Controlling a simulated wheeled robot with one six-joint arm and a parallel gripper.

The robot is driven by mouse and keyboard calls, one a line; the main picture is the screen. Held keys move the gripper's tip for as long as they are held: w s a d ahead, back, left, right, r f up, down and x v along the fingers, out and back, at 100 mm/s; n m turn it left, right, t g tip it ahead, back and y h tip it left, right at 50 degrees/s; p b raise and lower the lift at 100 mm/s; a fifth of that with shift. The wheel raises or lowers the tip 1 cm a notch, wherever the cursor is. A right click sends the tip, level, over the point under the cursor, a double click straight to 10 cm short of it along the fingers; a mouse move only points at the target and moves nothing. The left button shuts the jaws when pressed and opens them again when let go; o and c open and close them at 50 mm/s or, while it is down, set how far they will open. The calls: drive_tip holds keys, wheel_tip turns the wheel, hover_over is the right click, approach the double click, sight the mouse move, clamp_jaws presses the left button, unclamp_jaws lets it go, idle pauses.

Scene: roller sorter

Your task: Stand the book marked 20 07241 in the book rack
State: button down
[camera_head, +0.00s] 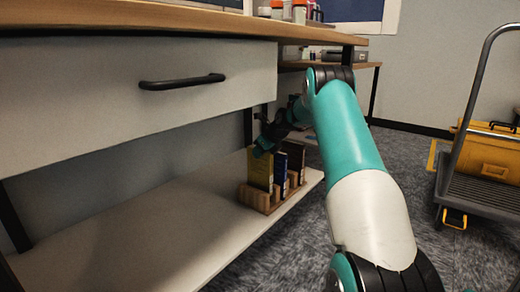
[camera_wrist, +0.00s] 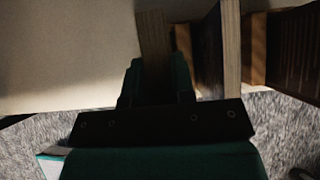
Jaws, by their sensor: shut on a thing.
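The wooden book rack (camera_head: 250,197) stands on the low white shelf under the desk. A yellow book (camera_head: 259,172) is upright at the rack's left end, and my gripper (camera_head: 264,147) is at its top edge. In the wrist view my gripper (camera_wrist: 158,78) is shut on a thin book, whose edge (camera_wrist: 152,35) shows beyond the fingers; it appears to be the yellow one. I cannot tell whether it rests on the rack's base. A dark blue book (camera_head: 280,176) stands upright in the rack to the right. No mark 20 07241 can be read.
The white shelf (camera_head: 130,235) is bare to the left of the rack. The desk drawer (camera_head: 130,95) with a black handle hangs above it. A cart (camera_head: 485,190) with a yellow case (camera_head: 490,155) stands on the carpet at the right.

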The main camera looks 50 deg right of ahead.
drive_tip(key=shift+f, duration=0.1)
drive_tip(key=c, duration=1)
unclamp_jaws()
drive_tip(key=shift+o, duration=0.2)
drive_tip(key=shift+b, duration=0.4)
drive_tip(key=shift+r+b, duration=0.35)
drive_tip(key=shift+b, duration=0.2)
drive_tip(key=p+v, duration=0.7)
drive_tip(key=v, duration=0.5)
drive_tip(key=shift+r, duration=0.25)
